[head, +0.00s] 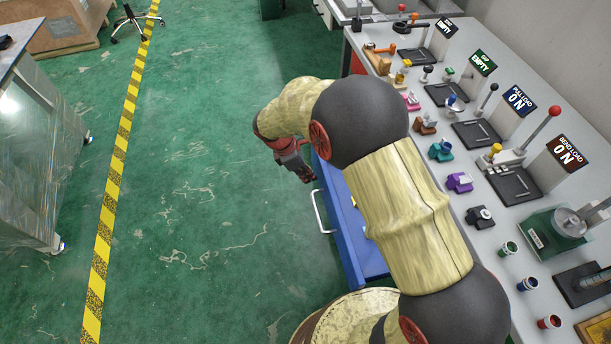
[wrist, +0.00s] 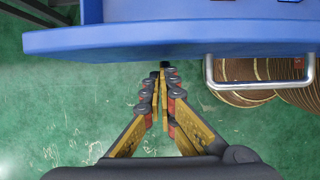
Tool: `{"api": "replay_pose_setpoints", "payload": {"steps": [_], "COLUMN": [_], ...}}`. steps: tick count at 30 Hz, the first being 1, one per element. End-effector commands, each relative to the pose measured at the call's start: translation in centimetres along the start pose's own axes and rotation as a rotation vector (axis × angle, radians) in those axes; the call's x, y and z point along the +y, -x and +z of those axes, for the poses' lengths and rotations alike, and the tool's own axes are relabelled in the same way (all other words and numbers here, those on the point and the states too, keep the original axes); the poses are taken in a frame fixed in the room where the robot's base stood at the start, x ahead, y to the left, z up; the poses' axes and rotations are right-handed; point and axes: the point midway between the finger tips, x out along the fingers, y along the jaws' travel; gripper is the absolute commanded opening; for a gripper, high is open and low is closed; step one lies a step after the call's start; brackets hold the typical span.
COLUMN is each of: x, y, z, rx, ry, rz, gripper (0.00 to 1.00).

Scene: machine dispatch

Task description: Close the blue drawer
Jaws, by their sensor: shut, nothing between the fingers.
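The blue drawer (head: 345,225) stands pulled out from the left side of the grey workbench in the head view, partly hidden behind my arm. Its metal handle (head: 319,212) sticks out from the front toward the open floor. In the wrist view the blue drawer front (wrist: 150,40) spans the top, and the handle (wrist: 211,75) is at the right. My gripper (head: 306,178) is near the far end of the drawer front. In the wrist view my gripper (wrist: 163,70) is shut and empty, with its fingertips just outside the drawer front, left of the handle. Whether it touches the front I cannot tell.
The workbench top (head: 470,222) carries levers, black trays, small coloured fixtures and signs. Green floor (head: 210,200) with a yellow-black line (head: 112,190) lies clear at the left. A wrapped cabinet (head: 38,150) stands far left, and a chair base (head: 137,20) stands at the back.

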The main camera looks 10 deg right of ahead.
Motion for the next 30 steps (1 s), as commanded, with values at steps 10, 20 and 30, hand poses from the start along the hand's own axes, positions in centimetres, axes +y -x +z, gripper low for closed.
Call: {"api": "replay_pose_setpoints", "payload": {"steps": [10,20,30], "x": [0.0,-0.1,-0.1], "y": [-0.2,-2.5,-6.1], "z": [1.0,7.3,16.1], "rx": [0.000,-0.001,0.000], "ry": [-0.001,-0.005,-0.006], "rz": [-0.001,-0.004,-0.004], "gripper": [0.00,0.00,0.00]}}
